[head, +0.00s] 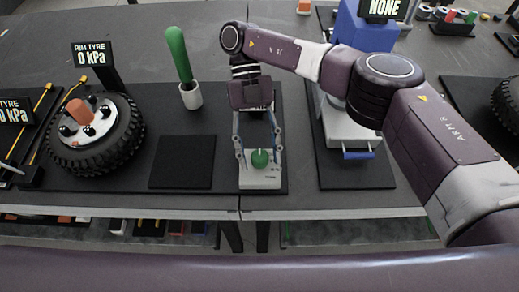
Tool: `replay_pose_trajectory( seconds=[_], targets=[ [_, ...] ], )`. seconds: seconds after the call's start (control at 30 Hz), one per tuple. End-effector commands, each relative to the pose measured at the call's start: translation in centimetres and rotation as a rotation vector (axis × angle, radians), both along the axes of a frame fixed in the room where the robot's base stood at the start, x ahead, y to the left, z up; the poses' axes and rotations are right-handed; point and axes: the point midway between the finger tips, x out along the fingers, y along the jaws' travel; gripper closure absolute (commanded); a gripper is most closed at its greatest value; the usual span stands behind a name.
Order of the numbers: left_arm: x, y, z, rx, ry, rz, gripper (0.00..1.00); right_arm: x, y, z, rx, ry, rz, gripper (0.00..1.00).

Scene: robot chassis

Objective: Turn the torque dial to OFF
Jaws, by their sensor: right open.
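Small print on the box front is too small to read. My right gripper (259,152) reaches down over the box, its two fingers spread, one on each side of the green knob. I cannot tell whether the fingers touch it. The gripper and wrist hide the back part of the box. My left gripper is not in the head view.
A green-handled tool (179,54) stands upright in a white cup (191,96). A blue and white device (349,133) is close on the right. The dark square pad (182,162) is bare.

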Motion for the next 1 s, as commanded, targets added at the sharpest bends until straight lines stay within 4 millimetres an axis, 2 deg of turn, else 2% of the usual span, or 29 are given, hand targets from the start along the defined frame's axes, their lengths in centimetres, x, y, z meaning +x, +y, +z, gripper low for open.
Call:
replay_pose_trajectory(
  seconds=[0.17,0.4,0.6,0.8,1.0],
  targets=[
    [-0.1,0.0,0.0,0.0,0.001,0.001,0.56,0.1,0.0,1.6,0.0,-0.005,0.001,0.53],
    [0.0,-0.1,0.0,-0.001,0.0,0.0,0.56,0.2,-0.1,6.0,-0.003,-0.007,0.0,0.53],
    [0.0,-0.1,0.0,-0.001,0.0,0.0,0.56,0.1,0.0,8.8,-0.001,-0.003,0.001,0.53],
    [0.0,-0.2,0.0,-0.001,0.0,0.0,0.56,0.0,0.0,9.9,-0.001,-0.001,0.0,0.53],
    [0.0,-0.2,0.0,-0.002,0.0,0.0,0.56,0.0,0.0,10.0,0.0,0.0,0.0,0.53]
  ],
)
